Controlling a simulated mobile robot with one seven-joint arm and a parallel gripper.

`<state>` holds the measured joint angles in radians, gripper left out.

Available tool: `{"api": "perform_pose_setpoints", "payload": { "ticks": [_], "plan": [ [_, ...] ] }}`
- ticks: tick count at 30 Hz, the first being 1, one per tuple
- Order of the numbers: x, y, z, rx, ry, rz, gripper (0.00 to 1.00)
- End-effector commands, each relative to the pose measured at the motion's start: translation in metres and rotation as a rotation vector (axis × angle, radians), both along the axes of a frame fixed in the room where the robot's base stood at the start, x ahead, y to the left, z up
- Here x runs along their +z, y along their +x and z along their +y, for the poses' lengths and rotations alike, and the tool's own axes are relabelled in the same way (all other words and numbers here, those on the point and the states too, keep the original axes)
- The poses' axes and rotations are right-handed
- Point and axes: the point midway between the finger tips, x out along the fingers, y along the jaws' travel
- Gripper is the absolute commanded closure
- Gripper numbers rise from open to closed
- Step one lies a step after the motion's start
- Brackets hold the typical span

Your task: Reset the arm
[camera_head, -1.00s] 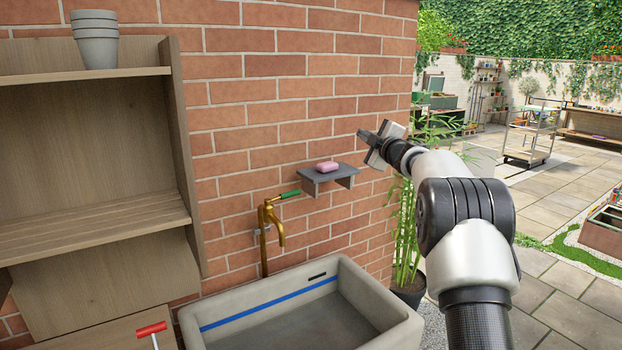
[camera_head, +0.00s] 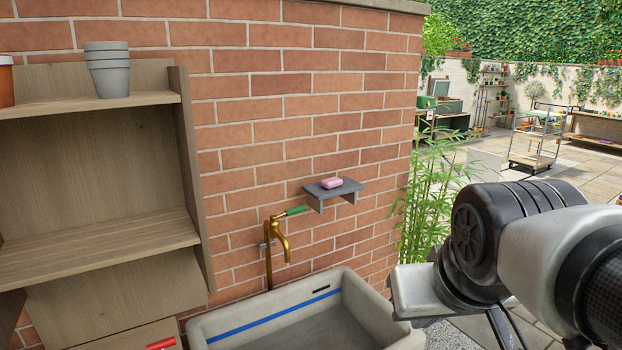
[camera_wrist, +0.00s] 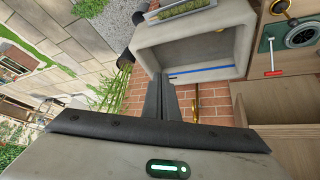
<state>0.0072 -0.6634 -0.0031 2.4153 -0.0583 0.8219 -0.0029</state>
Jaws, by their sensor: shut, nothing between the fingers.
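My gripper (camera_wrist: 167,98) shows in the wrist view, with its two dark fingers together and nothing between them. It is in free air, with the stone sink (camera_wrist: 190,45) beyond its fingertips in that view. In the head view my arm is folded at the right, in front of the paving and the bamboo, and the gripper itself is out of sight.
The sink (camera_head: 222,325) stands below a brass tap (camera_head: 279,240) with a green handle. A small grey shelf (camera_head: 334,190) holds pink soap (camera_head: 331,183). A wooden shelf unit (camera_head: 95,245) with grey pots (camera_head: 107,70) is at left. Bamboo (camera_head: 430,190) stands beside my arm.

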Motion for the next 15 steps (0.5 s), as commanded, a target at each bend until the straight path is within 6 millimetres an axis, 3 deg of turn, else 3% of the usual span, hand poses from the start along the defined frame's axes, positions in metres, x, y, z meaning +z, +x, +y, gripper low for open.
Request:
{"api": "perform_pose_setpoints", "payload": {
  "ticks": [1,5,15],
  "plan": [
    [-0.008,-0.017,0.005,-0.002,0.022,0.025,1.00],
    [-0.022,-0.039,0.013,-0.006,0.053,0.069,1.00],
    [-0.024,-0.042,0.014,-0.006,0.057,0.075,1.00]
  ]
}}
